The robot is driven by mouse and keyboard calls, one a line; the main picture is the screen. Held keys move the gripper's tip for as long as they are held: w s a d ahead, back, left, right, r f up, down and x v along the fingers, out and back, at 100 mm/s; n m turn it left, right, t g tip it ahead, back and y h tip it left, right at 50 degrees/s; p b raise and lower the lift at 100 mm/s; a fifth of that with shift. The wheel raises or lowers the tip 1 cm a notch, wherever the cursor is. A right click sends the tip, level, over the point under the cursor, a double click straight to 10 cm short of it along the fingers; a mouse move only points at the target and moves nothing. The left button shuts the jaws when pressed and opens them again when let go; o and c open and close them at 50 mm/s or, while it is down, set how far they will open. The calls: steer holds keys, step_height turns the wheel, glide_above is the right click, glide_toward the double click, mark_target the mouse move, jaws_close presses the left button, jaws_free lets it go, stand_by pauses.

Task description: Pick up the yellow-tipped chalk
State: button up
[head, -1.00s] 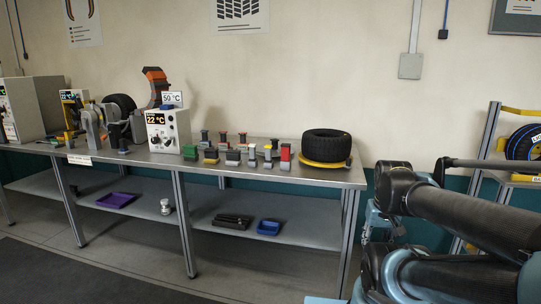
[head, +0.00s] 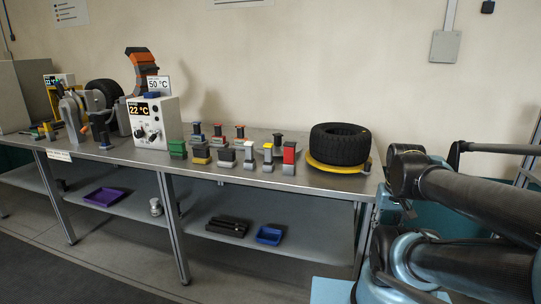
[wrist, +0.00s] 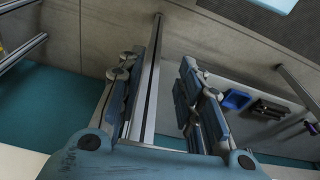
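I cannot make out a yellow-tipped chalk for certain. Several small coloured sticks (head: 44,131), some with yellow or green, lie at the left end of the steel table (head: 225,170) in the head view, too small to tell apart. My gripper (wrist: 156,68) shows in the wrist view with its two fingers wide apart and nothing between them. It is away from the tabletop; a metal bar shows behind the gap between the fingers. In the head view my arm fills the right side, and the gripper is not clearly seen there.
A heater box (head: 153,124) reading 22 °C, several coloured blocks and a tyre (head: 340,144) on a yellow ring stand on the table. The lower shelf holds a purple tray (head: 104,197), a blue tray (head: 270,235) and a dark tray (head: 228,226). Floor in front is clear.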

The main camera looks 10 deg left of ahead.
steer(key=shift+o, duration=1)
steer(key=shift+w, duration=0.1)
steer(key=shift+o, duration=0.4)
steer(key=shift+s+a+r+n, duration=0.1)
steer(key=shift+r+n, duration=0.05)
steer(key=shift+r, duration=0.3)
steer(key=shift+s+a+r+n, duration=0.1)
steer(key=shift+r+n, duration=0.05)
steer(key=shift+r, duration=0.25)
steer(key=w+a+r+n, duration=0.45)
steer(key=w+r, duration=0.25)
steer(key=r, duration=0.2)
step_height(320, 180, up, 17)
steer(key=n+g+y, duration=0.1)
steer(key=n+g, duration=0.1)
steer(key=n, duration=1)
glide_above(269, 154)
steer(key=w+d, duration=0.1)
steer(key=w, duration=0.1)
steer(key=f, duration=0.7)
steer(key=a+f, duration=0.1)
steer(key=f, duration=0.3)
steer(key=shift+s+a+f, duration=0.1)
steer(key=shift+s+f, duration=0.05)
steer(key=shift+s, duration=0.05)
steer(key=shift+a+f, duration=0.15)
steer(key=shift+f, duration=2.6)
jaws_close()
